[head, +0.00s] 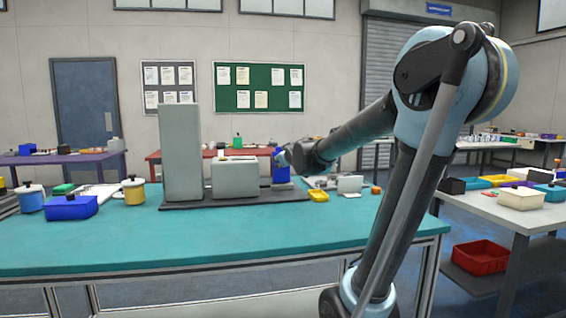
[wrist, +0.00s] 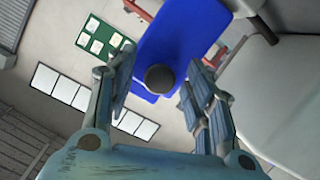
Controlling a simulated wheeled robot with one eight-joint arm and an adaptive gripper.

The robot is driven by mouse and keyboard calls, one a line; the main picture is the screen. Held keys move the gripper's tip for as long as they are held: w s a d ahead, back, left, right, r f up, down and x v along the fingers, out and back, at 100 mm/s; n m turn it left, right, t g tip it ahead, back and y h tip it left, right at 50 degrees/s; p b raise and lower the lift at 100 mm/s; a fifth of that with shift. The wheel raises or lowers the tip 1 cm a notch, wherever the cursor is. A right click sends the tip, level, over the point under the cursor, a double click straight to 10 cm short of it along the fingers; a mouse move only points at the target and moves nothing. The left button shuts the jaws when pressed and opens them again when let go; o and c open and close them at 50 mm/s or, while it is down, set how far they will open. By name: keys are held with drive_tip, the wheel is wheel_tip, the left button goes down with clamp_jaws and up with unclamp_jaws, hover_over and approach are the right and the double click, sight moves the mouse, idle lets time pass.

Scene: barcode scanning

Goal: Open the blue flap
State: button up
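The blue flap (head: 280,174) stands at the right side of a pale grey box on the teal table, partly hidden by my arm. In the wrist view the flap (wrist: 176,40) is a flat blue panel with a round dark knob (wrist: 160,78) on it. My gripper (wrist: 157,76) is open, with one finger on each side of the knob and a visible gap to both. Nothing is held. In the head view my gripper (head: 284,158) is at the flap, small and partly hidden by my wrist.
The pale grey box (head: 235,178) and a tall grey block (head: 180,152) stand on a dark base plate. A yellow tray (head: 318,196) lies to their right. A blue box (head: 71,207) and pots stand at the left. The table's front strip is clear.

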drive_tip(key=shift+s+r, duration=0.1)
drive_tip(key=v, duration=1.1)
drive_tip(key=shift+s, duration=0.3)
drive_tip(key=shift+d, duration=0.15)
drive_tip(key=shift+s, duration=0.1)
